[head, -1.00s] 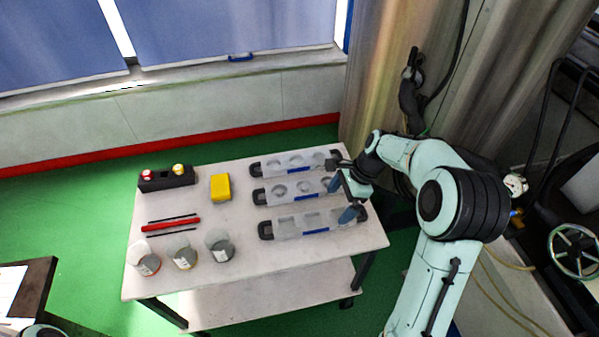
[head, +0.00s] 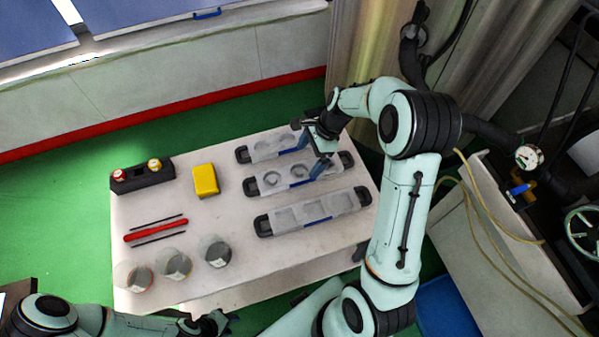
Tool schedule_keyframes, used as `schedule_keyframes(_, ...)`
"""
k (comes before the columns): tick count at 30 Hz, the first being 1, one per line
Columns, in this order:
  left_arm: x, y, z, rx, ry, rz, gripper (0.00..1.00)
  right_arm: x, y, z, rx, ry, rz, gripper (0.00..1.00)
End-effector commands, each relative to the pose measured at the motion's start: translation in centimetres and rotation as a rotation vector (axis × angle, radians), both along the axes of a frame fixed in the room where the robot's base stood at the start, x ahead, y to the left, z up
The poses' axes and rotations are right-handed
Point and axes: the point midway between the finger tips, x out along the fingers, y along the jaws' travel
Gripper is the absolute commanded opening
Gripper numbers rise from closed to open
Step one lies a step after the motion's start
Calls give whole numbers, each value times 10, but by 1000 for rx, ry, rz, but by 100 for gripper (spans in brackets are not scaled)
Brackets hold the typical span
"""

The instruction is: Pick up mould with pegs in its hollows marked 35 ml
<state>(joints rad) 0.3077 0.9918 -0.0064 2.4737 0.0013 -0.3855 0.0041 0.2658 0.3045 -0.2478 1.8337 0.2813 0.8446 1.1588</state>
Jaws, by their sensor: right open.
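Three grey moulds with dark end handles lie in a row on the table. The back mould (head: 262,149) is partly hidden by my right gripper. The middle mould (head: 284,181) has round hollows with ring shapes. The front mould (head: 312,211) has squarish hollows. The 35 ml marking is too small to read, and I cannot tell which hollows hold pegs. My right gripper (head: 312,154) is open and empty, its blue fingers over the right parts of the back and middle moulds; contact cannot be told. My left gripper (head: 212,325) is at the table's front edge, its jaws unclear.
The white table (head: 220,270) also holds a black holder (head: 142,181) with red and yellow knobs, a yellow block (head: 205,181), a red bar (head: 155,231) between dark rods, and three beakers, one of them dark grey (head: 214,251). A gauge (head: 528,157) stands at right.

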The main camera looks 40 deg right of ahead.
Motion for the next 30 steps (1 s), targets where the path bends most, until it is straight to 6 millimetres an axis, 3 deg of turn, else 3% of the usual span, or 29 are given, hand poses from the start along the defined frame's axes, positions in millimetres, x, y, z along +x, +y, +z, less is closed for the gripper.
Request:
schedule_keyframes(7, -1, 0, -1, 0, 1, 0, 39, 2, 8, -18, 1, 1, -1, 100)
schedule_keyframes(15, -3, 0, -4, 0, 2, -1, 39, 3, 22, -54, 2, 2, 0, 100)
schedule_keyframes(25, -3, 0, -4, 0, 2, -1, 39, 5, 25, -59, 0, -2, -1, 100)
schedule_keyframes(30, -3, 0, -4, 0, 2, -1, 39, 5, 25, -59, -1, -2, -1, 45)
